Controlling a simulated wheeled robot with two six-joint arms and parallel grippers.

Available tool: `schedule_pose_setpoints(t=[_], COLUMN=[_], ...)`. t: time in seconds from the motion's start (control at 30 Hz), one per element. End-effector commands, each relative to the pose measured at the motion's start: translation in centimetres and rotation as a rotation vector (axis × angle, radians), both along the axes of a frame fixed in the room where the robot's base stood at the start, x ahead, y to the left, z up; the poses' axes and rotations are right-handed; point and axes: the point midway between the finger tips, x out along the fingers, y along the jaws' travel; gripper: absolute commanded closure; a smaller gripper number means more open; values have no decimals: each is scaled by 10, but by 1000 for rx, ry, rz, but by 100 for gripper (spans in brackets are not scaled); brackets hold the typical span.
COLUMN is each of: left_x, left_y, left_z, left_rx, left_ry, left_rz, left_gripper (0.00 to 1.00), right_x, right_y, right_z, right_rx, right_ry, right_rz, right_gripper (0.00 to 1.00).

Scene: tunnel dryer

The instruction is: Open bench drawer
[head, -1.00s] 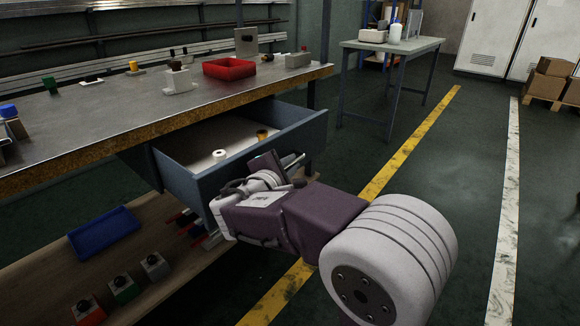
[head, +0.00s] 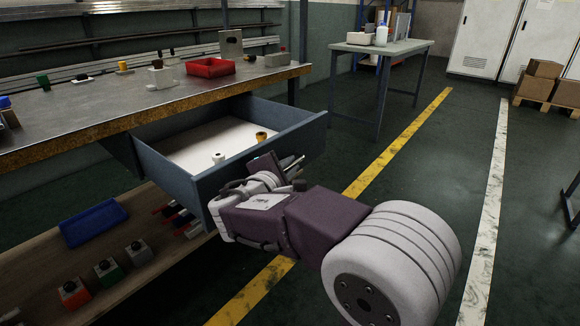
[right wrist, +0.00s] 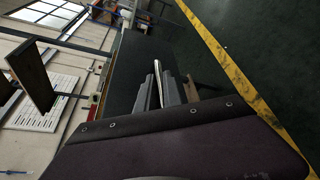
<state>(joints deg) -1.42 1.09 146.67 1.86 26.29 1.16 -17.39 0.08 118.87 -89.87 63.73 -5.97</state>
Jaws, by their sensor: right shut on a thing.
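The bench drawer (head: 308,142) is blue-grey and stands pulled out from under the bench top, its pale floor showing. Inside it lie a small white part (head: 218,158) and a yellow part (head: 261,136). My right gripper (head: 230,202) is at the outer face of the drawer front, shut on the drawer handle; its fingers are mostly hidden in the head view. In the right wrist view, the fingers (right wrist: 166,92) close around a thin pale handle bar (right wrist: 158,80) in front of the dark drawer front (right wrist: 130,75). My left gripper is not in view.
The bench top (head: 110,105) carries a red bin (head: 211,68) and several small parts. A lower shelf holds a blue tray (head: 94,223) and several push-button boxes. A side table (head: 385,46) stands behind. Open floor with a yellow line (head: 395,138) lies to the right.

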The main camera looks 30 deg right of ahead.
Motion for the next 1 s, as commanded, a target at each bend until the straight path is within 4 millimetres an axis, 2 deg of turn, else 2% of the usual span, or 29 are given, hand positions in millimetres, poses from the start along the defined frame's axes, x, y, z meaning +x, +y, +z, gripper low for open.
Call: schedule_pose_setpoints(t=[0.1, 0.13, 0.17, 0.53, 1.0], left_x=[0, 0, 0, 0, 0], left_y=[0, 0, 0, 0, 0], left_z=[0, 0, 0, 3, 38], left_rx=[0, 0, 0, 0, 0], left_ry=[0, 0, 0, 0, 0], left_rz=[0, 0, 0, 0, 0], left_gripper=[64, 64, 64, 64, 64], right_x=[0, 0, 0, -2, -49], right_y=[1, 1, 1, 3, 59], right_z=[-1, -1, -1, 2, 19], right_rx=[2, 2, 2, 2, 1], right_ry=[2, 2, 2, 1, 3], right_rz=[3, 3, 3, 2, 6], right_gripper=[100, 86, 80, 80, 80])
